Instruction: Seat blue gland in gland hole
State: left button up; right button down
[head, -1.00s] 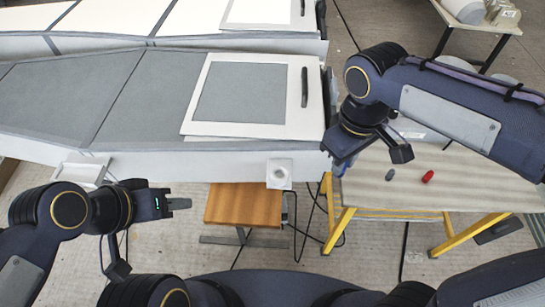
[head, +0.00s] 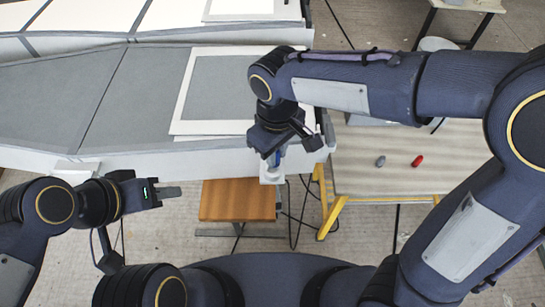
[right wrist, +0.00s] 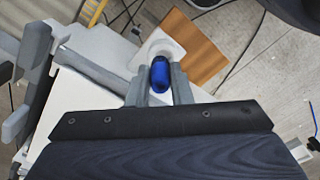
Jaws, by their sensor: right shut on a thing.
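The blue gland (right wrist: 160,75) is between the two fingers of my right gripper (right wrist: 160,82) in the right wrist view. My right gripper (head: 277,152) is shut on it, and a little of the gland's blue (head: 277,159) shows below the fingers in the head view. The white block with the gland hole (head: 270,177) sticks out from the mould's front side, just under the gland. It also shows behind the gland in the right wrist view (right wrist: 172,46). The gland hides most of the hole, so I cannot tell whether it has entered. My left gripper (head: 170,192) is empty, seen edge-on.
The grey mould (head: 70,95) with a white-framed panel (head: 182,100) fills the left. A brown stool (head: 238,200) stands below the block. A table (head: 370,182) on the right holds a grey piece (head: 380,162) and a red piece (head: 417,161).

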jog(key=shift+a+f, duration=0.2)
jog(key=shift+f, duration=0.05)
jog(key=shift+w+a+f, duration=0.15)
jog(key=shift+f, duration=1.6)
jog(key=shift+f, duration=0.2)
jog(key=c, duration=1.3)
grip_release()
jog(key=shift+r, duration=0.15)
